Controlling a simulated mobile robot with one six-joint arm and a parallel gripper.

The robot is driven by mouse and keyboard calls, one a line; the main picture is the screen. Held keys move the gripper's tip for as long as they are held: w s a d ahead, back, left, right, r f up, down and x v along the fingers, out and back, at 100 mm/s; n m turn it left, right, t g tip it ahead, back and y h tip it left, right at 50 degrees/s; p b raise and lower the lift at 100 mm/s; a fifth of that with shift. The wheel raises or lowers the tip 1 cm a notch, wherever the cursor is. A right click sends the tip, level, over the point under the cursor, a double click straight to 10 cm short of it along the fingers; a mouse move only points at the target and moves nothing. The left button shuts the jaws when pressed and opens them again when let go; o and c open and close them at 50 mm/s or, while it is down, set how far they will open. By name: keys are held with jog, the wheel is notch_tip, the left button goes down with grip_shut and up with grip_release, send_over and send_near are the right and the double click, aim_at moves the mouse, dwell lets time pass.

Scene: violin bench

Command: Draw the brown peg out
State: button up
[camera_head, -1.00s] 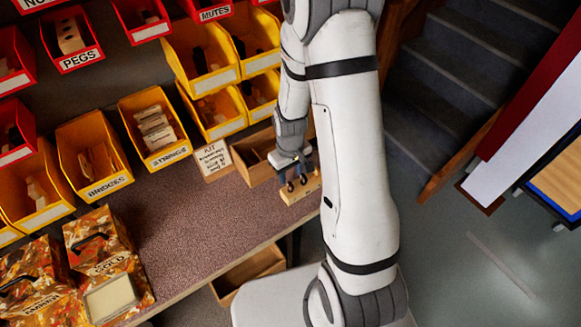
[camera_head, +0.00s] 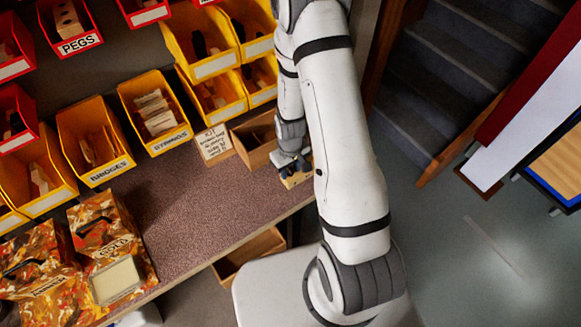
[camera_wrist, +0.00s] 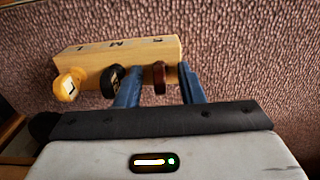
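A pale wooden block (camera_wrist: 100,62) marked with letters, upside down in the wrist view, holds three pegs in a row. A light yellow peg (camera_wrist: 68,84) is at left, a black peg (camera_wrist: 110,80) in the middle and the brown peg (camera_wrist: 159,78) at right. My gripper (camera_wrist: 160,70) is open, with one blue finger on each side of the brown peg. Gaps show between the peg and both fingers. The left finger stands between the black and brown pegs, close to the black one. In the head view, my gripper (camera_head: 290,163) largely hides the block (camera_head: 296,180) and pegs.
The block is near the right end of the speckled bench top (camera_head: 210,200). An open wooden box (camera_head: 250,150) and a KIT card (camera_head: 213,145) stand behind it. Yellow bins (camera_head: 156,110) line the back.

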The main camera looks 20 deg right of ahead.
grip_shut()
dwell(1.0)
